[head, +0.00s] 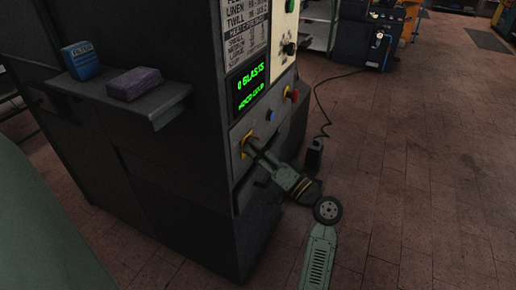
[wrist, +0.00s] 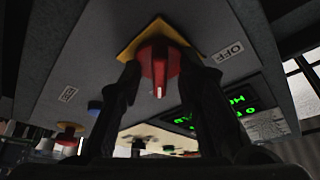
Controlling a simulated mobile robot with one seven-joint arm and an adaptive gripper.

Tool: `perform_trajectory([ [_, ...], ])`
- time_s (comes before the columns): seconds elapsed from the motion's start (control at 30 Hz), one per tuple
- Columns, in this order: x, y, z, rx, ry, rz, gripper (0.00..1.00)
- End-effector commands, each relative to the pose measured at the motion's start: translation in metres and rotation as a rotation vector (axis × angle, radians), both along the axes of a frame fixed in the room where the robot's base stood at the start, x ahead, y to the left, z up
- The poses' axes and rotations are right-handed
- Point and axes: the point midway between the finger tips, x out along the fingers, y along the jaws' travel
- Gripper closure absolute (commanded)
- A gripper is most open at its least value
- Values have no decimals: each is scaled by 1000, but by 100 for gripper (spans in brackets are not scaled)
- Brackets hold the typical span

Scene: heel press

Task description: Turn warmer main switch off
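The red rotary switch (wrist: 158,65) sits on a yellow plate (wrist: 127,48) on the machine's grey panel in the wrist view. An OFF label (wrist: 228,52) is to its right, and a smaller label (wrist: 68,94) that I cannot read clearly is to its left. The switch's white mark points down in that picture. My gripper (wrist: 160,68) has one dark finger on each side of the switch, with tips close to its sides. I cannot tell whether they press on it. In the head view my gripper (head: 256,146) reaches the lower left of the panel and mostly hides the switch.
The panel also has a blue button (head: 271,115), a red button (head: 293,96) and a green display (head: 251,87) reading "0 BLASTS". A side shelf (head: 165,102) holds a blue box (head: 81,60) and a purple block (head: 134,84). Open tiled floor (head: 430,150) lies to the right.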

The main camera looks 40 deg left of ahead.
Motion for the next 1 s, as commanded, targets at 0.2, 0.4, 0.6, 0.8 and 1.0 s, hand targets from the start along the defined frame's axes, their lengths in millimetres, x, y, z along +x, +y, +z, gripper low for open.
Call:
perform_trajectory([
  [0.2, 0, 0, 0, 0, 0, 0, 71],
  [0.4, 0, 0, 0, 0, 0, 0, 84],
  [0.6, 0, 0, 0, 0, 0, 0, 98],
  [0.8, 0, 0, 0, 0, 0, 0, 100],
  [1.0, 0, 0, -1, 1, -2, 0, 100],
])
